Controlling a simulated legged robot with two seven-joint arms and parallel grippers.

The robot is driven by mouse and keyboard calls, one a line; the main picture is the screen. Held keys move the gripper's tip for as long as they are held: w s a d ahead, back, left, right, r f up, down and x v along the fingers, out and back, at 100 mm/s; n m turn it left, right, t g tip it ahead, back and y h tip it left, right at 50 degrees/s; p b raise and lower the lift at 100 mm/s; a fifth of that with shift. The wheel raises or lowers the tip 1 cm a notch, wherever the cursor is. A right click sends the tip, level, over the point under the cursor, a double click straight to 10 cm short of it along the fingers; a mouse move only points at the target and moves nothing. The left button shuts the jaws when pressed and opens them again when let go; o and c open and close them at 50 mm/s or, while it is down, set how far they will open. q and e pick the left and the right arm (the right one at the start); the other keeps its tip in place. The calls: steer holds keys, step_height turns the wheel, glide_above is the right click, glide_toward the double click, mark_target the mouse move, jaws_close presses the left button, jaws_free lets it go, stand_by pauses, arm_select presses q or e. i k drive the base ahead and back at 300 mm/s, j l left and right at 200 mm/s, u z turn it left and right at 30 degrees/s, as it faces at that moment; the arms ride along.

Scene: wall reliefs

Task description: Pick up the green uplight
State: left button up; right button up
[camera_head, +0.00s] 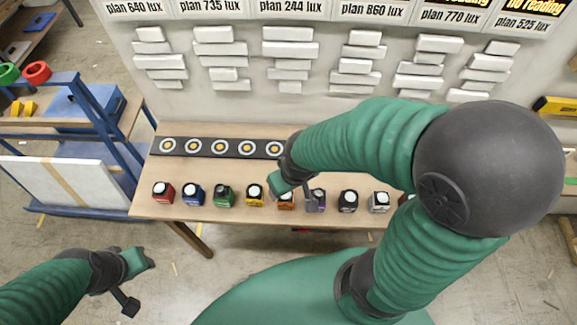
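The green uplight (223,197) stands upright on the wooden table, third from the left in a row of small coloured uplights. Nothing touches it. My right gripper (296,194) reaches over the table from the right. Its fingers look spread, above or around the orange uplight (286,203) and beside the purple one (318,204); I cannot tell whether it touches either. It is to the right of the green uplight, with the yellow uplight (255,195) between. My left gripper (138,283) is open and empty, low in front of the table at the left.
The red (163,193) and blue (194,195) uplights stand left of the green one. Black (348,201) and grey (379,202) ones stand to the right. Behind is a dark strip (206,147) with ringed spots, the visible ones empty. Wall reliefs (290,55) rise behind the table. A blue rack (100,125) stands left.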

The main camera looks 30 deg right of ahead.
mark_target(222, 196)
steer(key=z, duration=1.25)
steer(key=k+l, duration=0.15)
steer(key=k, duration=0.25)
steer(key=k+l+u, duration=0.1)
steer(key=k, duration=0.3)
steer(key=k+l, duration=0.2)
steer(key=k, duration=0.2)
